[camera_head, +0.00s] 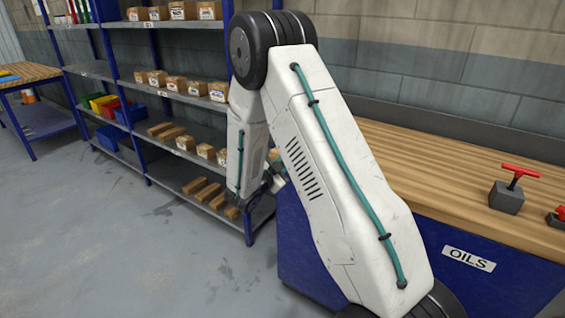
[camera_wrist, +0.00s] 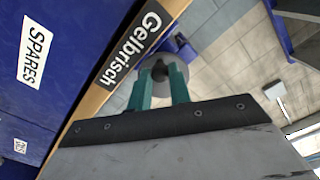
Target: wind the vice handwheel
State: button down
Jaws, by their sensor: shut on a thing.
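In the wrist view, my gripper (camera_wrist: 159,82) has its two teal fingers on either side of the dark centre of a round grey disc, which I take to be the vice handwheel (camera_wrist: 176,72). The fingers are shut on it, and they cover part of its face. Blue metal, perhaps the vice body (camera_wrist: 181,46), shows just behind the wheel. The wheel sits close to the wooden bench edge. In the head view, my arm hides the gripper and the wheel almost wholly.
A wooden bench (camera_head: 420,165) with a blue cabinet runs right. A grey block with a red T-handle (camera_head: 515,180) stands on it. Shelves (camera_head: 150,90) with boxes and bins stand behind left. A smaller table (camera_head: 35,75) is far left. The grey floor (camera_head: 110,250) is open.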

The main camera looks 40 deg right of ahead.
jog(key=shift+s+f+n, duration=0.1)
jog(key=shift+n, duration=0.2)
jog(key=shift+s+n, duration=0.1)
jog(key=shift+n, duration=0.4)
jog(key=c, duration=1.4)
grip_release()
jog(key=m, duration=2.5)
